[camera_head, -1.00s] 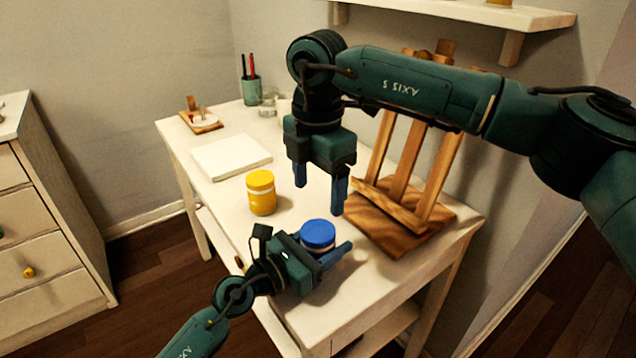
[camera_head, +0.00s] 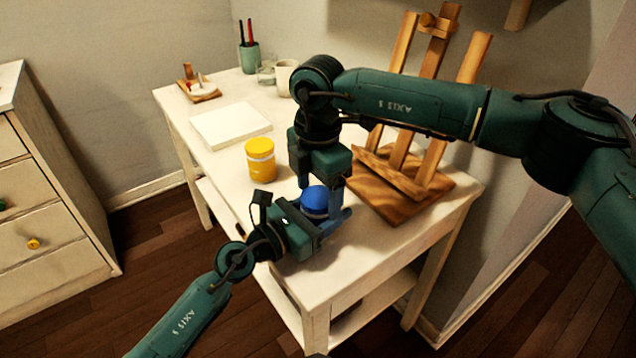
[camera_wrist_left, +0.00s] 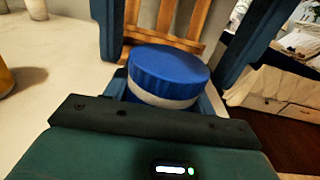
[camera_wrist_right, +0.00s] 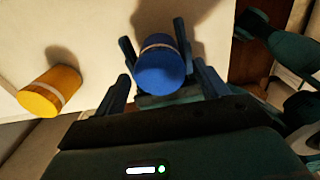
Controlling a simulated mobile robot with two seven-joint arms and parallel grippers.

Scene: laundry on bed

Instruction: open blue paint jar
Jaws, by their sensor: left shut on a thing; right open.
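The blue paint jar (camera_head: 313,204) stands upright near the table's front corner, its blue lid with a pale band below. My left gripper (camera_head: 328,222) is shut around the jar low down, below the lid; the jar's body is mostly hidden. My right gripper (camera_head: 320,188) points down from above, open, with its fingers on either side of the lid. In the left wrist view the lid (camera_wrist_left: 168,72) shows between the right gripper's fingers. In the right wrist view the lid (camera_wrist_right: 160,72) is seen from above between the open fingers.
A yellow paint jar (camera_head: 260,160) stands to the left on the white table (camera_head: 230,168). A white canvas (camera_head: 231,125) lies behind it. A wooden easel (camera_head: 405,185) stands close on the right. A cup with brushes (camera_head: 249,57) and a mug (camera_head: 285,78) are at the back.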

